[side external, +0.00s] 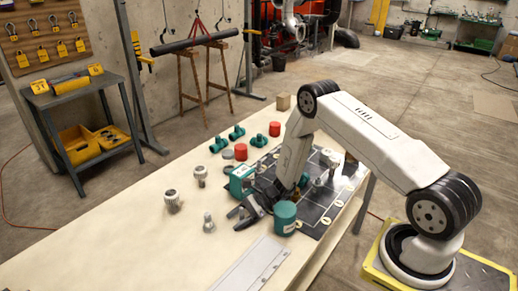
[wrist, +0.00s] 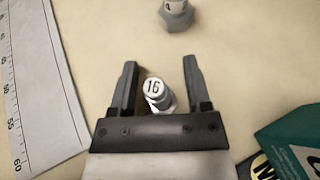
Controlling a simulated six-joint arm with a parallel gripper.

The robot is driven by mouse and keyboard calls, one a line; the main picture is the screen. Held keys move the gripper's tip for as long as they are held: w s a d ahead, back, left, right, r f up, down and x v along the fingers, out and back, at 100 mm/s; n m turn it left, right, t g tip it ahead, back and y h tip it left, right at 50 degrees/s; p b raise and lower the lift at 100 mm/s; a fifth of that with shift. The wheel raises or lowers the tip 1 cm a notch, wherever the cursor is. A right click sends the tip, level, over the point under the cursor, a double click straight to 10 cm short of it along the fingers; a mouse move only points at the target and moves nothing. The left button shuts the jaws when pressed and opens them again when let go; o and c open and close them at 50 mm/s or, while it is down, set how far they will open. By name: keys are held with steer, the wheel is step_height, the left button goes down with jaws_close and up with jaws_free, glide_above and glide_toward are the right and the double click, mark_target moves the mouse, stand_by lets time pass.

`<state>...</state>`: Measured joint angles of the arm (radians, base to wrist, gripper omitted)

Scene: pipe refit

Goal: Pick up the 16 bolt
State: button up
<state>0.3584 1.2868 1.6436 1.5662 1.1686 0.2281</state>
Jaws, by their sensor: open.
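My gripper (wrist: 160,64) is open in the wrist view. The 16 bolt (wrist: 155,90), with a pale round top marked 16, shows between its two fingers, nearer the palm than the tips in the picture. A gap shows on both sides of the bolt, wider on the right. Part of the bolt's lower end is hidden or unclear. In the side external view my gripper (side external: 246,210) is low over the table. I cannot make out the 16 bolt there with certainty.
Another grey hex-headed bolt (wrist: 176,14) stands beyond the fingers. A ruler sheet (wrist: 35,85) lies left, a teal box (wrist: 290,140) right. In the side external view, a teal cylinder (side external: 285,216) stands beside my gripper and more bolts (side external: 173,200) stand further left. The table's left part is clear.

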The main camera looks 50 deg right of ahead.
jaws_close()
steer(key=shift+r, duration=0.15)
stand_by(0.4)
steer(key=shift+r, duration=0.7)
steer(key=s+r, duration=1.1)
steer(key=s, duration=0.3)
steer(key=shift+r, duration=0.15)
